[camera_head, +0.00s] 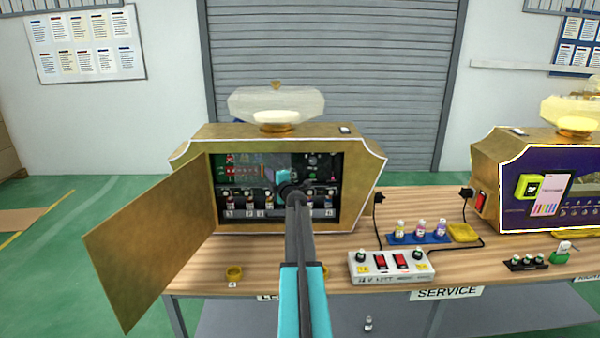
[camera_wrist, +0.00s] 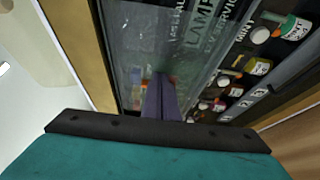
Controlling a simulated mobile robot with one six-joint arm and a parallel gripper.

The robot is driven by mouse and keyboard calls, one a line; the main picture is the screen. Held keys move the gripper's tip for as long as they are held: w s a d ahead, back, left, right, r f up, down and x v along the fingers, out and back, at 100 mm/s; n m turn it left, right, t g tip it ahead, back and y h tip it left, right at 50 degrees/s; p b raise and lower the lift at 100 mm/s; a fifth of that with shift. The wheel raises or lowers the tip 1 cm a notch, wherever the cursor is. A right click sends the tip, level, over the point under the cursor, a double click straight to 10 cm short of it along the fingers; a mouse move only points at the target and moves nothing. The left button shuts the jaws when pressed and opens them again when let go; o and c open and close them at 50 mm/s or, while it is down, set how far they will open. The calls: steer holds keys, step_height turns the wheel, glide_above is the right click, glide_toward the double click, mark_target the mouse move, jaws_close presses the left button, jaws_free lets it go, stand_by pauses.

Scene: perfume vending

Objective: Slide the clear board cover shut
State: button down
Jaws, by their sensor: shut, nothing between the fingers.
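The gold machine (camera_head: 200,150) stands open, and my arm reaches into its cabinet. Behind the opening is the circuit board (camera_head: 240,170), with green, red and orange parts showing at its left. My gripper (camera_head: 283,178) is at the board's middle, partly hidden by my arm. In the wrist view its fingers (camera_wrist: 160,82) are together, empty, with tips at or close to the sheet; contact is unclear.
The gold door (camera_head: 145,250) is swung wide to the left. Several small bottles (camera_wrist: 232,80) stand in a row below the board. On the table are a switch box (camera_head: 390,265), a blue bottle rack (camera_head: 420,238) and a second machine (camera_head: 500,180) at right.

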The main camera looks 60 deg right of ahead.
steer(key=shift+w+a+r, duration=0.15)
steer(key=shift+w+a, duration=0.55)
steer(key=shift+w, duration=0.5)
steer(key=shift+w+a+r, duration=0.2)
steer(key=shift+w+a, duration=0.55)
steer(key=shift+w, duration=0.45)
steer(key=shift+w+a+r, duration=0.15)
steer(key=shift+w+a, duration=0.55)
steer(key=shift+w, duration=0.5)
steer(key=shift+s, duration=0.15)
steer(key=shift+s+a+f, duration=0.3)
steer(key=shift+s+a, duration=0.3)
steer(key=shift+s, duration=0.05)
steer(key=p, duration=0.1)
glide_toward(247, 168)
steer(key=s+a, duration=0.1)
steer(key=s+a+f, duration=0.1)
steer(key=a, duration=0.1)
steer(key=shift+s+a, duration=0.15)
steer(key=shift+a, duration=0.15)
